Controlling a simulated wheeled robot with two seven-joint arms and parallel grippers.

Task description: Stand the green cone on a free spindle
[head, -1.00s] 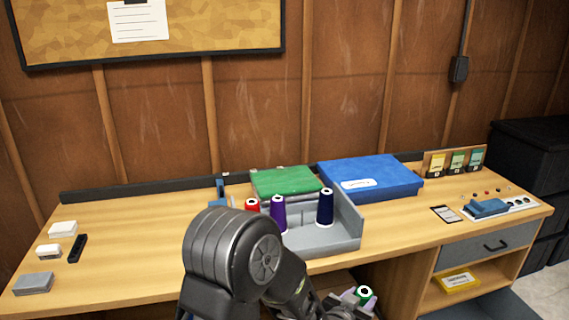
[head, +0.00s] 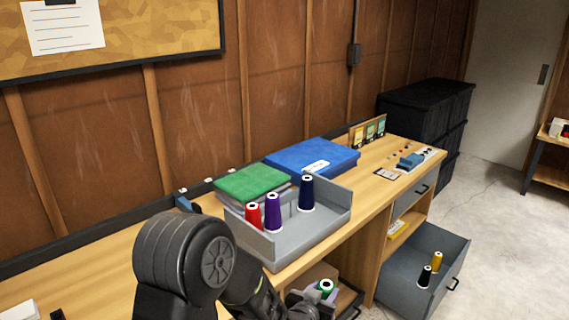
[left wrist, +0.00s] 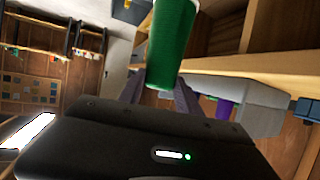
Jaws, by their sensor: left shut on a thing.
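The green cone (head: 326,287) is low in front of the bench in the head view. It also fills the upper middle of the left wrist view (left wrist: 172,45). My left gripper (head: 314,296) is shut on it, its two fingers at the cone's sides in the wrist view. A grey tray (head: 325,226) on the bench holds a red cone (head: 254,216), a purple cone (head: 272,213) and a navy cone (head: 306,193), all upright. No bare spindle can be made out in the tray. My right gripper is not in view.
An open grey drawer (head: 400,290) at lower right holds a black cone (head: 425,276) and a yellow cone (head: 436,261). The bench front edge lies between the held cone and the tray.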

